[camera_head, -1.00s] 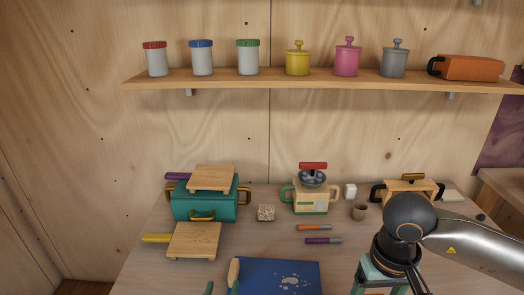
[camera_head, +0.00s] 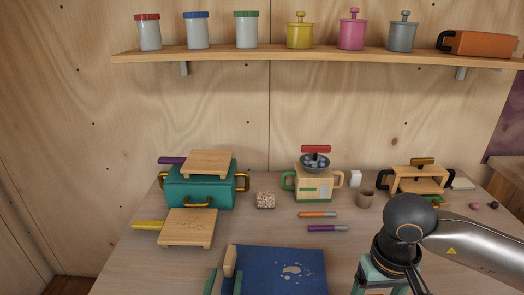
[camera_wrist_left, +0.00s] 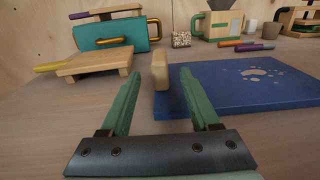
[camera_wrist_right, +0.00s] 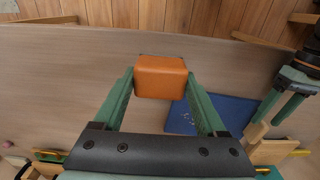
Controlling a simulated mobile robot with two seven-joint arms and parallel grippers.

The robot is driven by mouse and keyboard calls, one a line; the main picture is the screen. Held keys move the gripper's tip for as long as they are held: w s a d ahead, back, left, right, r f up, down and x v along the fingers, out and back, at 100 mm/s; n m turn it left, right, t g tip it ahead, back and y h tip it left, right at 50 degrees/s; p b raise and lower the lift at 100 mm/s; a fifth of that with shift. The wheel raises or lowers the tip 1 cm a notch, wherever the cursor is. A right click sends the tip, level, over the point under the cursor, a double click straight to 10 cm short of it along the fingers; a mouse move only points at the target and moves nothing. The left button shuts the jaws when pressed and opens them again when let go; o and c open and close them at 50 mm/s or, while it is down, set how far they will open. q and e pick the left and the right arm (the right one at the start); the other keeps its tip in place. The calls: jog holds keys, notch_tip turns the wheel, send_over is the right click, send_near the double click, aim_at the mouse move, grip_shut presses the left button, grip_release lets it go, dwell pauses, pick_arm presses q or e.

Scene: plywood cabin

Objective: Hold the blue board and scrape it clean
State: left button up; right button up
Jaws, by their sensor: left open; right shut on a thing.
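The blue board (camera_head: 272,268) lies flat on the table at the bottom of the head view, with pale spots on its top. The right fingertips are out of the head view.
Behind the board stand a low wooden stand (camera_head: 188,228), a teal pot (camera_head: 200,188), a wooden grinder (camera_head: 313,184), a brown cup (camera_head: 365,198) and two markers (camera_head: 318,214). A wall shelf (camera_head: 300,56) holds jars. Bare table lies between the stand and the board.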

aim_at(230, 259)
pick_arm(q)
jog(key=shift+w+d+r+b, duration=0.1)
jog(key=shift+w+d+b, duration=0.05)
jog(key=shift+w, duration=1.4)
jog(key=shift+w+d+b, duration=0.15)
jog(key=shift+w, duration=1.4)
grip_shut()
